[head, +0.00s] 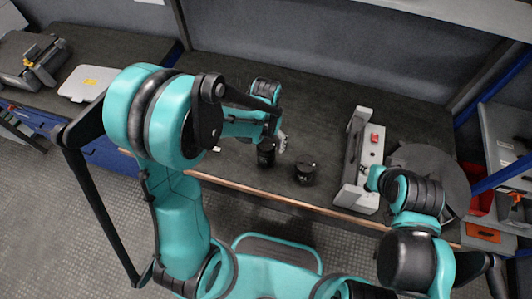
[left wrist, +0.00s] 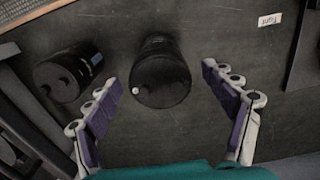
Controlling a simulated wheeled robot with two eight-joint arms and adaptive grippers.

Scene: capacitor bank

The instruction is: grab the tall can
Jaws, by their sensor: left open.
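The tall black can (head: 266,153) stands upright on the dark bench near its front edge. My left gripper (head: 279,142) is open beside the can's upper part, on its far side, and partly overlaps it in the head view. In the left wrist view the tall can (left wrist: 160,75) lies ahead of and between the spread fingers, with gaps on both sides and nothing gripped. A shorter black can (head: 306,173) stands to its right; it is outside the fingers, at left, in the left wrist view (left wrist: 68,73). My right arm is at right; its fingers cannot be made out.
A grey fixture with a red button (head: 375,138) stands right of the cans, with a dark round disc (head: 430,172) beyond it. A white paper label (left wrist: 270,19) lies on the bench. A light flat case (head: 88,84) is far left. The bench behind the cans is mostly clear.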

